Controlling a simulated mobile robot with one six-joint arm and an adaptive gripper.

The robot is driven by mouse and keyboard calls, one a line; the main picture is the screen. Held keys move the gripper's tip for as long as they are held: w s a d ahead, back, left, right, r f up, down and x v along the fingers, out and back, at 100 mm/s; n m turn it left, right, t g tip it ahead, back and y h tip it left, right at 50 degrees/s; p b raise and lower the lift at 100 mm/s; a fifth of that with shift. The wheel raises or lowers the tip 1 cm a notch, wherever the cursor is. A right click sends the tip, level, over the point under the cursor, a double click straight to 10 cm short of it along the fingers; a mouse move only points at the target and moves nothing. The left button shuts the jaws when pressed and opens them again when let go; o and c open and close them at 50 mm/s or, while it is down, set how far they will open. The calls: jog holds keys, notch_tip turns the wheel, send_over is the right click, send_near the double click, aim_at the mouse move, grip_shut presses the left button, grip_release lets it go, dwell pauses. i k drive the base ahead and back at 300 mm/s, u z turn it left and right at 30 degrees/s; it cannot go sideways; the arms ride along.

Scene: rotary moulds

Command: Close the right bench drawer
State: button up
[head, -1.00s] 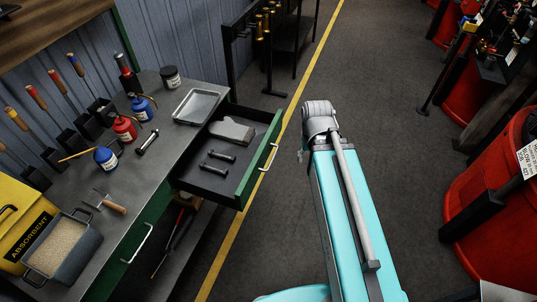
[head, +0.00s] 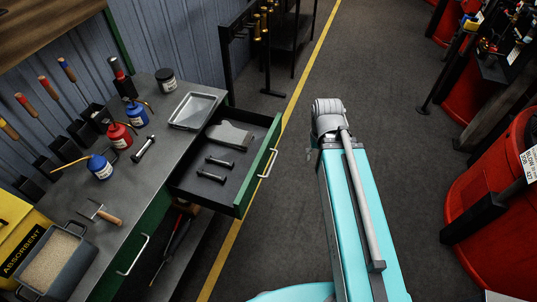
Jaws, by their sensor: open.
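The right bench drawer (head: 243,186) is pulled well out from the grey bench. Its green front carries a pale bar handle (head: 267,163), which faces the aisle. Inside the drawer lie a grey glove (head: 229,135) and two small dark bolt-like parts (head: 211,176). My teal arm stands to the right of the drawer, apart from it, with clear floor between. My gripper itself is not visible in the head view.
The grey bench (head: 165,160) holds a metal tray (head: 194,110), bottles, a trowel (head: 99,212) and a sand box (head: 52,262). The left drawer (head: 150,228) looks shut. A yellow floor line (head: 228,246) runs beside the bench. Red machines (head: 490,190) stand at right.

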aim_at(233, 199)
jog(key=i, duration=1.05)
jog(key=z, duration=0.1)
jog(key=k, duration=0.2)
